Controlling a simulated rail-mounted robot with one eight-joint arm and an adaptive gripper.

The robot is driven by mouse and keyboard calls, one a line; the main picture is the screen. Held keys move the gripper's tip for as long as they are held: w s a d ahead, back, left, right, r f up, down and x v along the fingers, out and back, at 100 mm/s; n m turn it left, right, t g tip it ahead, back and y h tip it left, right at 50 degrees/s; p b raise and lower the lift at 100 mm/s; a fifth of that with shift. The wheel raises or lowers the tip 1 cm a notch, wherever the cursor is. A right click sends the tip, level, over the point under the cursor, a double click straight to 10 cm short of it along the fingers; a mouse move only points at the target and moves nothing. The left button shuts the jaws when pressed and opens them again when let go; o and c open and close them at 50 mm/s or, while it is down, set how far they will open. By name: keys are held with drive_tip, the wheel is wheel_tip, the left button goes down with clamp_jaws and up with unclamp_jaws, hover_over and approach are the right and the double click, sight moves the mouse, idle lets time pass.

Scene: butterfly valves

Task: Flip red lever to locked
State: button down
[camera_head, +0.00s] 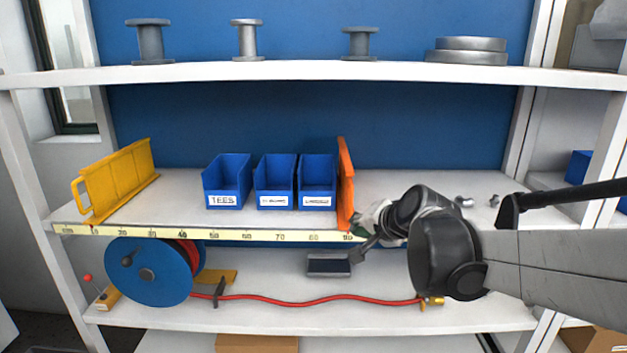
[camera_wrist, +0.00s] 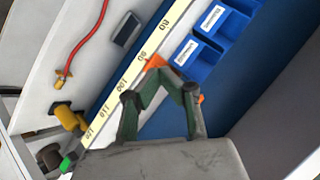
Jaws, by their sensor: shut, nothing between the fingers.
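A small lever with a red ball knob (camera_head: 87,278) stands at the far left of the lower shelf, its thin stick leaning up from a yellow block (camera_head: 108,298). I see no other red lever, and no marking for locked is readable. My gripper (camera_wrist: 158,72) is shut and empty in the wrist view, its green-and-dark fingers meeting near the orange divider and the ruler strip. In the head view my gripper (camera_head: 372,232) is partly hidden by my wrist, at the middle shelf's front edge, far to the right of the red knob.
A blue reel (camera_head: 147,272) stands just right of the red knob. A red hose (camera_head: 310,301) runs along the lower shelf. The orange divider (camera_head: 346,185) and blue bins (camera_head: 276,185) stand on the middle shelf. Yellow fittings (camera_wrist: 67,117) show in the wrist view.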

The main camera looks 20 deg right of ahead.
drive_tip(key=w+d+f+m+y+b, duration=0.1)
drive_tip(key=w+d+m+b, duration=0.2)
drive_tip(key=d, duration=1.1)
drive_tip(key=m+t+y+b, duration=0.1)
drive_tip(key=m+t+b, duration=0.2)
drive_tip(key=m+t, duration=0.1)
approach(505, 214)
drive_tip(key=w+a, duration=0.3)
drive_tip(key=w, duration=0.3)
drive_tip(key=s+d+f+t+y, duration=0.1)
drive_tip(key=s+d+t, duration=0.2)
drive_tip(key=s+d, duration=0.7)
drive_tip(key=s, duration=0.2)
drive_tip(key=shift+s+d+f+n+t, duration=0.25)
drive_tip(key=shift+s+d+n+t, duration=0.05)
drive_tip(key=shift+d+t, duration=0.1)
drive_tip(key=shift+w, duration=0.1)
drive_tip(key=w+a+r, duration=0.1)
drive_tip(key=w+a, duration=0.4)
drive_tip(key=w, duration=0.7)
drive_tip(key=shift+r+p, duration=0.25)
drive_tip(key=shift+p, duration=0.1)
